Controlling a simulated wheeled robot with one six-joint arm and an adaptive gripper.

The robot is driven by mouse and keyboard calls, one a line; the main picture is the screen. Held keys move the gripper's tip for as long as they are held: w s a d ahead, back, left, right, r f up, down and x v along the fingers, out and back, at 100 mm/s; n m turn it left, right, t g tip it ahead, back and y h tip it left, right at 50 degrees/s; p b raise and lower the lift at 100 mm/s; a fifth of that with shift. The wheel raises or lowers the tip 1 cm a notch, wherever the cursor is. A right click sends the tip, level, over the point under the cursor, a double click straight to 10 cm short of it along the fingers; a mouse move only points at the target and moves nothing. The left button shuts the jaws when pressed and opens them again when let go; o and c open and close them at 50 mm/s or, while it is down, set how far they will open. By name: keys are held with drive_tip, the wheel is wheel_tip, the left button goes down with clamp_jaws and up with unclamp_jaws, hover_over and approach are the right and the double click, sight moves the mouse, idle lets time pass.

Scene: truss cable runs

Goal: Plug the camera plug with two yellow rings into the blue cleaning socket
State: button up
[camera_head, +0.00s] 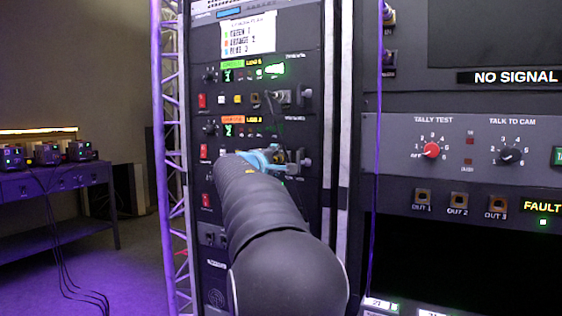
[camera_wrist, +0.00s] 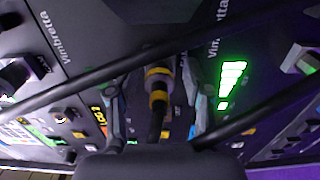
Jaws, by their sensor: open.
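The camera plug with two yellow rings (camera_wrist: 158,97) shows in the middle of the wrist view, with a dark cable running down from it. Its far end meets a grey metal part near the panel; I cannot tell whether it is seated. My gripper (camera_wrist: 158,100) is open, with one finger on each side of the plug and visible gaps. In the head view my gripper (camera_head: 274,159) is at the rack front, below the orange-labelled unit, and my arm hides much of that area. I cannot make out the blue cleaning socket in either view.
The rack's label sheet (camera_head: 248,36) lists green 1, orange 2 and blue 3. Another plug (camera_head: 281,97) sits at the upper unit. Dark cables (camera_wrist: 90,75) cross the wrist view close to my fingers. A truss upright (camera_head: 170,150) stands left of the rack.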

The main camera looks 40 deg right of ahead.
sight(277, 159)
clamp_jaws()
drive_tip(key=shift+a, duration=0.2)
idle(0.3)
drive_tip(key=shift+b+v, duration=1.25)
drive_tip(key=shift+v, duration=0.9)
